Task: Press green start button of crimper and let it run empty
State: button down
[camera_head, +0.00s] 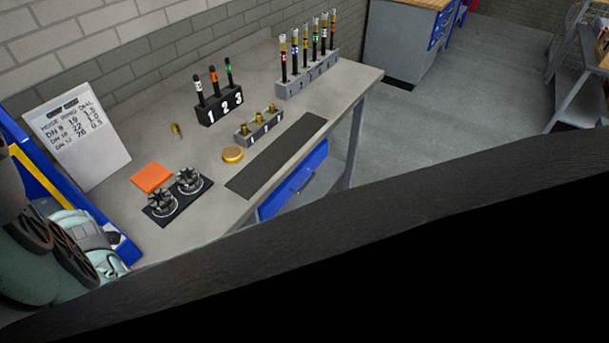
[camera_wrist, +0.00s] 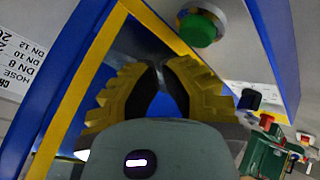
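The green start button (camera_wrist: 198,30) sits on a grey housing at the top of the wrist view, next to a yellow edge of the blue crimper (camera_wrist: 72,95). My gripper (camera_wrist: 160,68) has yellow stepped fingers with dark inner sides. Its fingertips come together with almost no gap, and no object shows between them. In the picture the tips lie below and a little left of the button, apart from it. In the head view only part of the blue and yellow crimper (camera_head: 38,178) shows at the left edge, partly behind my arm. The button does not show there.
The workbench (camera_head: 285,105) holds a hose chart (camera_head: 78,135), an orange square (camera_head: 151,177), two dark round parts on a mat, a numbered block (camera_head: 219,112) and a hose rack (camera_head: 308,77). In the wrist view, green equipment (camera_wrist: 265,155) stands lower right.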

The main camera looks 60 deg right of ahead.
jog(key=shift+a+f, duration=0.1)
jog(key=shift+f, duration=0.3)
jog(key=shift+r, duration=0.1)
jog(key=c, duration=1.6)
grip_release()
grip_shut()
jog(key=shift+f+b, duration=0.95)
jog(key=shift+b, duration=0.75)
jog(key=shift+r, duration=0.9)
jog(key=shift+r, duration=0.1)
